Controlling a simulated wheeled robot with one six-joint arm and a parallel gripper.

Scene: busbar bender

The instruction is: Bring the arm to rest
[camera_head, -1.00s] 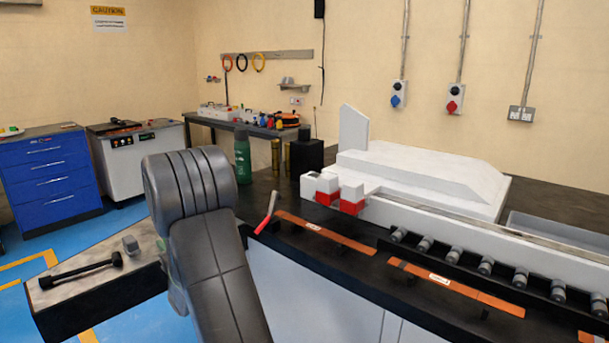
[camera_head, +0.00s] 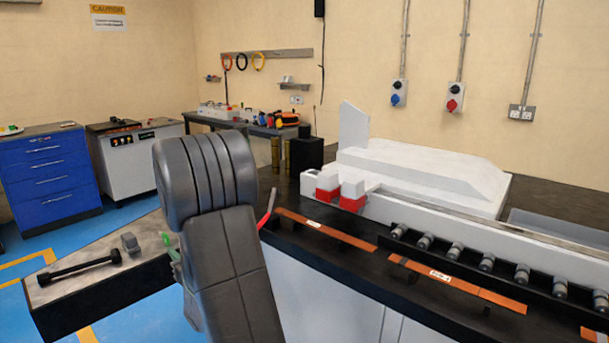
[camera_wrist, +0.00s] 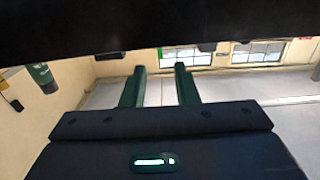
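My arm's dark grey links stand in the front middle of the camera_head view, with the upper part bent. In the wrist view my gripper (camera_wrist: 160,68) shows two green fingers set apart, with nothing between them. In the camera_head view only a bit of green shows at the left edge of the arm, likely a finger; the rest of the gripper is hidden behind the arm. The gripper touches nothing that I can see.
The busbar bender (camera_head: 420,172) stands on the black bench at right, with rollers and copper bars (camera_head: 330,229) in front. A red handle (camera_head: 267,208) is close beside my arm. A low block (camera_head: 95,290) with a black tool (camera_head: 80,266) lies left. Blue floor is open behind.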

